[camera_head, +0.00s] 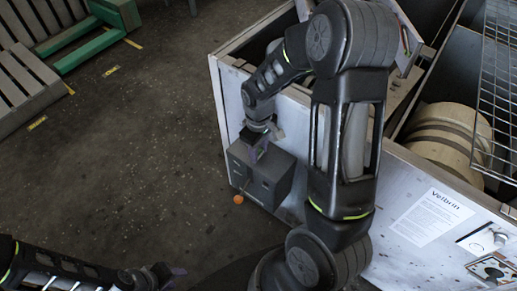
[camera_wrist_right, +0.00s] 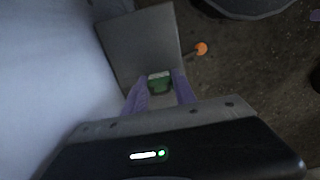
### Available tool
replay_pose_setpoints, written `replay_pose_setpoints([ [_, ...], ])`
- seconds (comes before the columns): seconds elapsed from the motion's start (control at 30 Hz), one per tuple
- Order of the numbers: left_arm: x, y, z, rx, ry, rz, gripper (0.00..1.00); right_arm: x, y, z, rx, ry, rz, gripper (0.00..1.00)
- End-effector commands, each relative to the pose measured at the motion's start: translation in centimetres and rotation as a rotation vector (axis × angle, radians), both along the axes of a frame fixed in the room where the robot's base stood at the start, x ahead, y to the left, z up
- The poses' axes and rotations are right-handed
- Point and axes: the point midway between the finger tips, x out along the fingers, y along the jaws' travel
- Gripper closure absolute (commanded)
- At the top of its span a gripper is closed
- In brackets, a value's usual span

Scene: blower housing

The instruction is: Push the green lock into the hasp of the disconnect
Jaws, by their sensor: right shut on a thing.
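The disconnect is a grey box (camera_head: 265,180) on the side of the white housing, and its grey face (camera_wrist_right: 140,45) also shows in the right wrist view. An orange ball knob (camera_head: 238,199) sticks out from it, seen too in the right wrist view (camera_wrist_right: 201,48). My right gripper (camera_head: 255,152) is at the top of the box. Its purple fingers (camera_wrist_right: 160,88) are shut on the green lock (camera_wrist_right: 159,79), which lies against or just in front of the box. The hasp is not clear. My left gripper (camera_head: 165,276) is low at the left, far from the box; its fingers are unclear.
The white housing (camera_head: 405,205) fills the right, with a tan drum (camera_head: 445,135) and a wire mesh (camera_head: 500,90). Grey slatted pallets (camera_head: 25,90) and a green beam (camera_head: 88,52) lie at top left. The dark floor (camera_head: 130,150) between is clear.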

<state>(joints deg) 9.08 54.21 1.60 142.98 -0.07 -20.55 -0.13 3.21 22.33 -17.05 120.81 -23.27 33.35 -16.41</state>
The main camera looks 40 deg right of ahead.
Motion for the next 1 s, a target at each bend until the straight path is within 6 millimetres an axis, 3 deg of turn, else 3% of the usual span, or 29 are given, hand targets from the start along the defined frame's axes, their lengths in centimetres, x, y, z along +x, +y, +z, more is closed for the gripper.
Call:
replay_pose_setpoints([
  [0.27,0.0,0.0,-0.5,0.0,0.0,0.0,0.64,0.0,0.0,-0.7,0.0,0.0,0.0,0.94],
  [0.3,0.0,0.0,-0.4,0.0,0.0,0.0,0.64,0.0,0.0,-0.5,0.0,0.0,0.0,0.65],
  [0.57,0.0,0.0,-0.4,0.0,0.0,0.0,0.64,0.0,0.0,-0.5,0.0,0.0,0.0,0.43],
  [0.87,0.0,0.0,-0.4,0.0,0.0,-0.001,0.64,0.0,0.0,-0.4,0.0,-0.001,0.0,0.42],
  [1.0,0.0,0.0,-0.2,0.0,0.0,-0.001,0.64,0.1,0.0,0.7,0.0,-0.003,0.0,0.42],
])
